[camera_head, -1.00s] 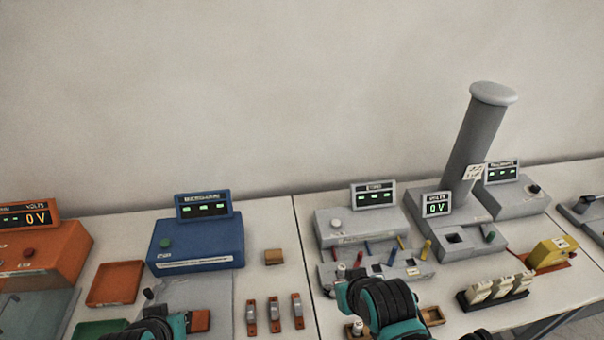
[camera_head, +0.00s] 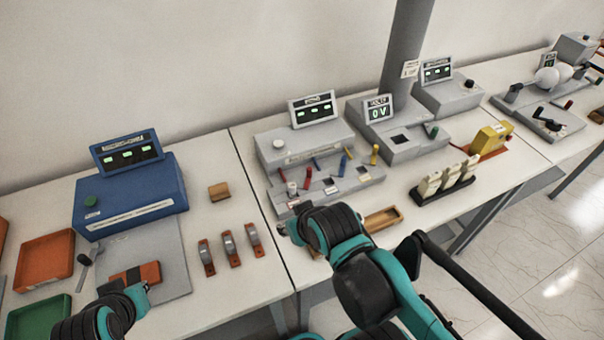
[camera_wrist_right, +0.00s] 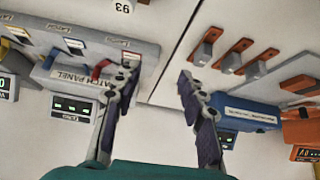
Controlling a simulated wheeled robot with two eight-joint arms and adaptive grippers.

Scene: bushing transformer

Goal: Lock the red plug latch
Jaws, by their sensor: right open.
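The grey patch panel (camera_head: 345,192) stands on the middle table with red, blue and yellow plugs along it. The red plug (camera_head: 307,179) is near its left end. In the right wrist view, which is upside down, the red plug (camera_wrist_right: 101,69) lies left of my right gripper (camera_wrist_right: 158,72). That gripper's jaws are apart and nothing shows between them; the left finger overlaps the panel's end in the picture. In the head view my right gripper (camera_head: 286,230) is just in front of the panel. The latch's position cannot be made out. My left gripper (camera_head: 142,289) is small and partly hidden, beside the orange-and-black block.
A blue meter box (camera_head: 135,195), grey mat (camera_head: 172,262), orange tray (camera_head: 45,262) and several orange clips (camera_head: 230,247) are on the left. A wooden tray (camera_head: 383,219), white-topped switches (camera_head: 446,180) and a yellow block (camera_head: 493,138) are right. Bare table lies left of the panel.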

